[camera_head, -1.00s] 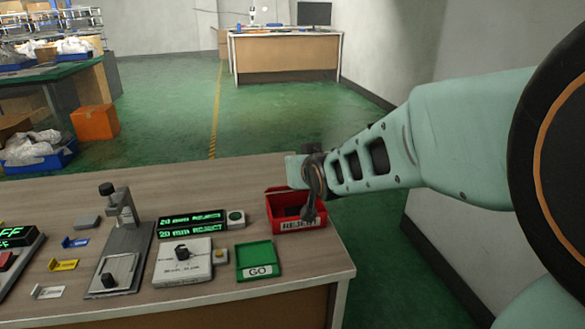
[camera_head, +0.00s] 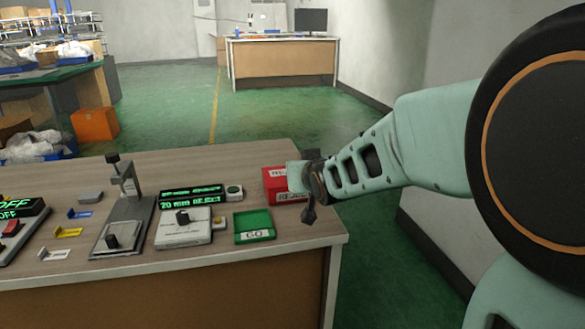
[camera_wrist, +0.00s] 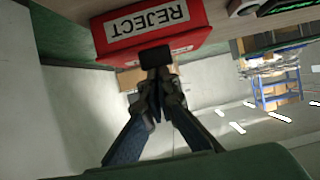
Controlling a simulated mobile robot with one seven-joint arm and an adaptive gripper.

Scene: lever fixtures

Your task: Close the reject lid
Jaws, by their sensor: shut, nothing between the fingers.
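The front face has a REJECT label (camera_head: 288,197), partly hidden behind my wrist. In the wrist view the red box (camera_wrist: 198,15) fills the top, with a large REJECT label.
The bench's right edge is close to the box, with open floor beyond.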

